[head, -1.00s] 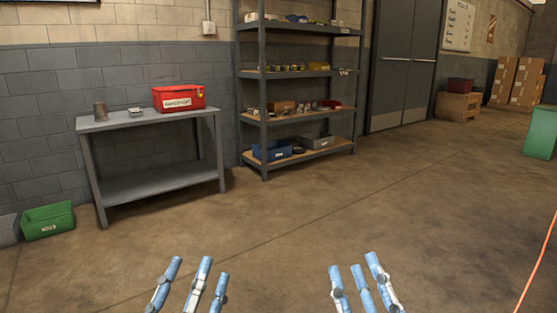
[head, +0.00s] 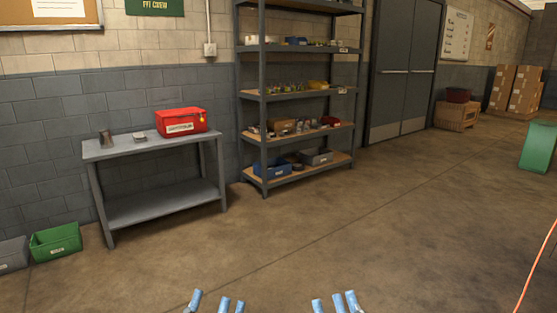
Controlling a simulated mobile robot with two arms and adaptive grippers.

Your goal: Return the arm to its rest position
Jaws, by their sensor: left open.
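My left gripper (head: 217,300) shows at the bottom edge of the head view, left of centre. Its blue finger tips are spread apart with nothing between them. My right gripper (head: 334,302) shows at the bottom edge, right of centre. Its blue finger tips also stand apart, with nothing seen between them. Both grippers are over bare floor, touching nothing that I can see. The rest of both hands and the arms are cut off below the picture.
A grey metal table (head: 150,152) with a red box (head: 181,122) stands at the left wall. A shelf rack (head: 300,133) stands right of it. Green (head: 55,243) and grey (head: 12,256) bins are at far left. An orange cable (head: 538,265) lies at right. The middle floor is clear.

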